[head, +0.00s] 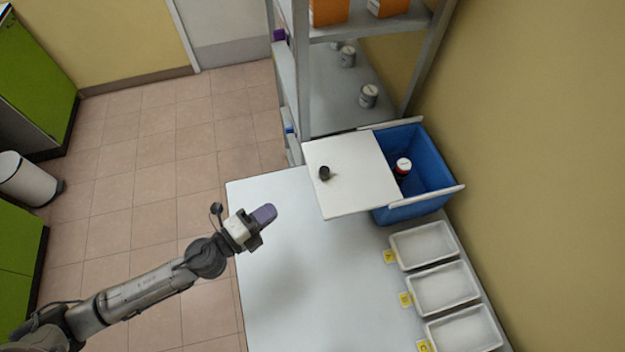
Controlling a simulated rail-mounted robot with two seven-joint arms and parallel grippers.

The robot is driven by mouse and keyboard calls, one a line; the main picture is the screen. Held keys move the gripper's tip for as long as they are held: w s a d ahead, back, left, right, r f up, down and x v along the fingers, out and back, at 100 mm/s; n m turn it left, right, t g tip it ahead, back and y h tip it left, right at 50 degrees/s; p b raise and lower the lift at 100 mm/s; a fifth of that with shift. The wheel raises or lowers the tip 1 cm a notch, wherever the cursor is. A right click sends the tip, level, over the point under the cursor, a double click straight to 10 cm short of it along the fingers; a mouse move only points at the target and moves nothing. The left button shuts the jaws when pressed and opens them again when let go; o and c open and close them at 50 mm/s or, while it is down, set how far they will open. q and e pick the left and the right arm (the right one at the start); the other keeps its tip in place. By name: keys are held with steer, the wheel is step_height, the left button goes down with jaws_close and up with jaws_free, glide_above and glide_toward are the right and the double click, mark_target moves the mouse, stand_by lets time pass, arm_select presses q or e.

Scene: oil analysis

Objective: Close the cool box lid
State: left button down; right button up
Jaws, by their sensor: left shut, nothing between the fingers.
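The blue cool box (431,157) stands at the far right corner of the table, against the wall. Its white lid (350,190) is slid to the left and covers only the left part of the box, so the right part is open. A dark round knob (324,173) sits on the lid. A bottle with a red and white cap (403,166) stands inside the open part. My left gripper (264,214) is shut and empty, over the table's left edge, to the left of and nearer than the lid, apart from it. My right gripper is out of view.
Three white trays (424,246) with yellow tags line the table's right side, in front of the box. A grey shelf unit (303,70) with cans and orange boxes stands behind the table. The table's left and middle (310,290) are clear.

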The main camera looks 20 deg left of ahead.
arm_select(q)
steer(key=p, duration=0.3)
glide_toward(320, 175)
steer(key=x, duration=0.5)
steer(key=shift+w+d, duration=0.1)
steer(key=shift+d, duration=0.05)
steer(key=shift+x, duration=1.05)
steer(key=shift+w, duration=0.1)
steer(key=shift+w, duration=0.1)
